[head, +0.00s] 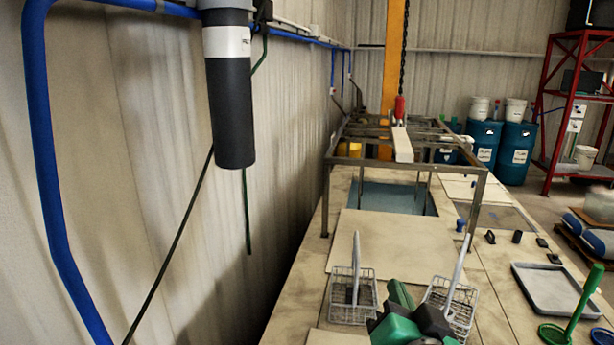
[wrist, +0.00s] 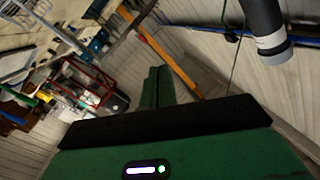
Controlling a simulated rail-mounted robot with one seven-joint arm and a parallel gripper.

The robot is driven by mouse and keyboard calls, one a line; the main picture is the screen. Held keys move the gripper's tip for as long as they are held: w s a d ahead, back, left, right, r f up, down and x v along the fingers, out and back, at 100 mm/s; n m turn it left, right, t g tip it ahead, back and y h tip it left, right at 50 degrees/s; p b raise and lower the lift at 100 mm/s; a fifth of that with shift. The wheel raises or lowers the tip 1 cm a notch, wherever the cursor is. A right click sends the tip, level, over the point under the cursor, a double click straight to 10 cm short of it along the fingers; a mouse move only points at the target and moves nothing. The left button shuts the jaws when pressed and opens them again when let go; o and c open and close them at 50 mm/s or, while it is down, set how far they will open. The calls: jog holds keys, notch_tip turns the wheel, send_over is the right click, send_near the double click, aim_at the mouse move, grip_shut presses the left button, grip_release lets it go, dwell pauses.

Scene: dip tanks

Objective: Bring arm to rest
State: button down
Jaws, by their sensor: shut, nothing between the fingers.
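My gripper (head: 400,293) is green and black and shows at the bottom of the head view, raised in front of the bench between two wire baskets. In the wrist view its green fingers (wrist: 157,82) are together with nothing between them. The left wire basket (head: 352,296) stands on the bench with an upright handle. The right wire basket (head: 462,304) has a tilted handle and is partly hidden behind my gripper.
A metal frame (head: 481,195) stands over an open tank (head: 385,197) with blue liquid. A dark cylinder (head: 230,110) hangs by the left wall. Blue drums (head: 515,153) and a red rack (head: 553,110) stand behind.

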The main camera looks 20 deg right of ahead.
jog(key=s+a+r+n+t+y+p, duration=0.1)
jog(key=s+a+r+n+t+y, duration=0.1)
jog(key=a+r, duration=0.5)
jog(key=s+a+r+n+t+y+p, duration=0.1)
jog(key=s+a+r+n+t+y, duration=0.2)
jog(key=a+r, duration=0.5)
jog(key=s+a+r+n+t+y+p, duration=0.1)
jog(key=s+a+r+n, duration=0.4)
jog(key=a, duration=0.9)
notch_tip(320, 180, up, 3)
jog(key=t+y, duration=0.1)
jog(key=t, duration=0.1)
jog(key=shift+s+a+n+t+y, duration=0.3)
jog(key=shift+a+t, duration=0.05)
jog(key=shift+t, duration=0.05)
